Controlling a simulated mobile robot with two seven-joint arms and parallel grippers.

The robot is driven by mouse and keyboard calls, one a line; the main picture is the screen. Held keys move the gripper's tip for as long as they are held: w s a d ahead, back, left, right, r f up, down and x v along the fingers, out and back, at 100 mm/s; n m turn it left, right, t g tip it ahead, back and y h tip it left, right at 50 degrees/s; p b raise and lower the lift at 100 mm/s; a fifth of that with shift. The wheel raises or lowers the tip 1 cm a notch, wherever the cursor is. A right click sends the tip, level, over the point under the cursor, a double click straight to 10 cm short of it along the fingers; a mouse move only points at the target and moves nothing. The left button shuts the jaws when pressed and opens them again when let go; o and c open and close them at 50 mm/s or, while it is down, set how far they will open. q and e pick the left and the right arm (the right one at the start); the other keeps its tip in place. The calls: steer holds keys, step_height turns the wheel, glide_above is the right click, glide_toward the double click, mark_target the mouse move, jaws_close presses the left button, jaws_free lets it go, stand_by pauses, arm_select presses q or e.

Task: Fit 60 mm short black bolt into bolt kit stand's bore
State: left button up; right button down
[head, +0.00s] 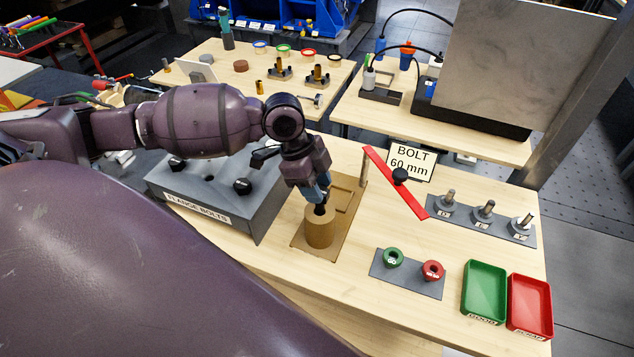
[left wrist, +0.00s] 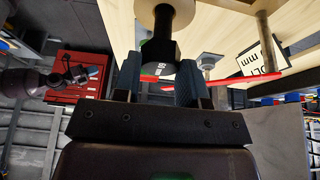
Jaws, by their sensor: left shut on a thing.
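My left gripper (head: 317,192) is shut on a black bolt (left wrist: 160,45), with its fingers around the bolt's head. The bolt's shank points at the upright tan cylindrical stand (head: 320,228). In the left wrist view the stand's round end (left wrist: 172,10) is at the top edge, with the shank meeting it. The shank's tip is hidden, so I cannot tell how deep it sits. The stand is on a wooden base board (head: 318,253). A purple arm with a dark gripper (left wrist: 80,72), likely my right, shows small at the left of the left wrist view.
The grey flange bolts box (head: 215,198) is left of the stand. A red bar (head: 395,181) and the "BOLT 60 mm" sign (head: 411,160) are right of it. A gauge plate (head: 407,274), green tray (head: 484,291) and red tray (head: 530,305) are farther right.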

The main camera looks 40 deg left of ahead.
arm_select(q)
steer(key=shift+f+b, duration=0.55)
steer(key=shift+f, duration=1.75)
stand_by(0.6)
stand_by(0.4)
steer(key=o, duration=1.1)
steer(key=shift+o, duration=0.2)
steer(key=v, duration=1)
steer(key=shift+a+r, duration=0.2)
steer(key=shift+r, duration=0.15)
